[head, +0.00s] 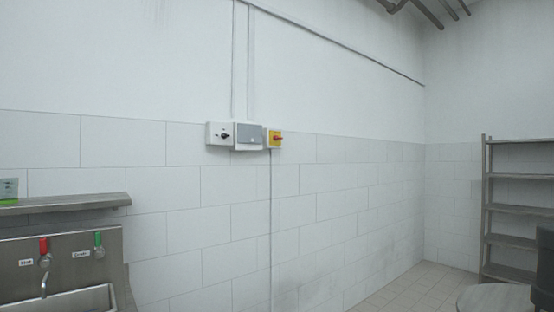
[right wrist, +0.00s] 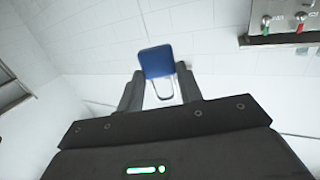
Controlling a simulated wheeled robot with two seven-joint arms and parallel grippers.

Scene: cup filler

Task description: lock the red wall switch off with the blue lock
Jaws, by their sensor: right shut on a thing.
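The red wall switch (head: 277,137) is a red knob on a small yellow box, mounted on the tiled wall near the middle of the head view. The blue lock (right wrist: 156,62) shows in the right wrist view, its blue body at the fingertips and its metal shackle towards the palm. My right gripper (right wrist: 159,78) is shut on the blue lock. Neither gripper shows in the head view, and the switch is not visible in the right wrist view.
A white box with a black knob (head: 220,134) and a grey box (head: 249,136) sit left of the switch. A steel sink (head: 70,298) with red and green taps is at lower left. A shelf rack (head: 515,209) and round table (head: 497,299) stand at right.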

